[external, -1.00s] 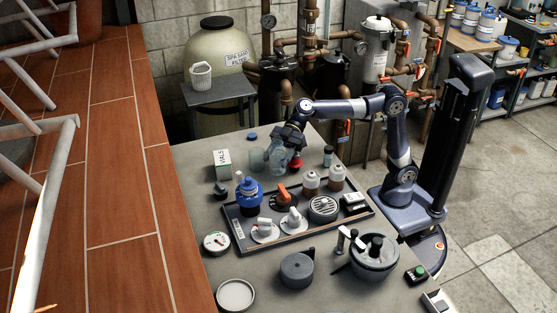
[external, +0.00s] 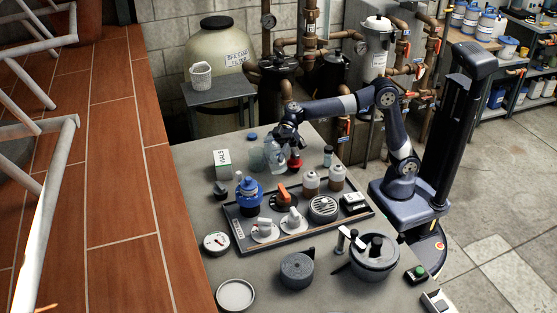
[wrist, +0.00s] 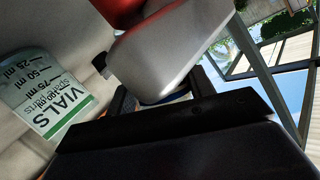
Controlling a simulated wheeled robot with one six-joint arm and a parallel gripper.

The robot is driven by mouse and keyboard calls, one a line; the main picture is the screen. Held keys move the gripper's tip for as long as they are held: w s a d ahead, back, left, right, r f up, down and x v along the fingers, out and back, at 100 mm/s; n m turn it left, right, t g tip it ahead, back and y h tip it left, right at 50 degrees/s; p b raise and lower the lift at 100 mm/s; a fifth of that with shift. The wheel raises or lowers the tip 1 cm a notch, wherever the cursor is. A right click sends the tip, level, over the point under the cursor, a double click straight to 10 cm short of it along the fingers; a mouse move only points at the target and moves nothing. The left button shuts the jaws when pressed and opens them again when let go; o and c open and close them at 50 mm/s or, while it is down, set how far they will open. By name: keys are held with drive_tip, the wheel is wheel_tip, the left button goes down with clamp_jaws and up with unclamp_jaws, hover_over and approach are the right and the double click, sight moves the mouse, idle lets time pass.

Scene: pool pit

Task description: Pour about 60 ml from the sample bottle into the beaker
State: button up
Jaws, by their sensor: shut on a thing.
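The bottle fills the middle of the wrist view (wrist: 170,50). The clear beaker (external: 257,160) stands just left of the bottle, partly overlapped by it.
A white and green vials box (external: 222,163) stands left of the beaker. A blue cap (external: 252,136) lies behind it. A red-based item (external: 294,164) is close to the right. A tray (external: 290,238) with several parts lies in front.

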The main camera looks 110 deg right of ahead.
sight(274, 141)
drive_tip(key=r+m+p, duration=0.1)
drive_tip(key=p, duration=0.1)
drive_tip(key=d+r+m+y+p, duration=0.1)
drive_tip(key=r+p, duration=0.1)
drive_tip(key=p, duration=0.1)
drive_tip(key=shift+w, duration=0.2)
drive_tip(key=shift+a+f+y, duration=0.1)
drive_tip(key=shift+f+y, duration=0.2)
drive_tip(key=shift+f, duration=0.1)
drive_tip(key=shift+m+p, duration=0.5)
drive_tip(key=shift+p, duration=0.15)
drive_tip(key=p, duration=0.2)
drive_tip(key=r+m+y+p, duration=0.1)
drive_tip(key=p, duration=0.1)
drive_tip(key=shift+s+a+r+t, duration=0.15)
drive_tip(key=shift+a+r+t, duration=0.05)
drive_tip(key=shift+a+t, duration=0.1)
drive_tip(key=m+p, duration=0.2)
drive_tip(key=p, duration=0.1)
drive_tip(key=shift+a+t+y, duration=0.15)
drive_tip(key=shift+t+y, duration=0.15)
drive_tip(key=m+p, duration=0.1)
drive_tip(key=p, duration=0.1)
drive_tip(key=m+p, duration=0.1)
drive_tip(key=p, duration=0.1)
drive_tip(key=shift+s+r+t+y, duration=0.1)
drive_tip(key=shift+r+t+y, duration=0.2)
drive_tip(key=shift+r, duration=0.1)
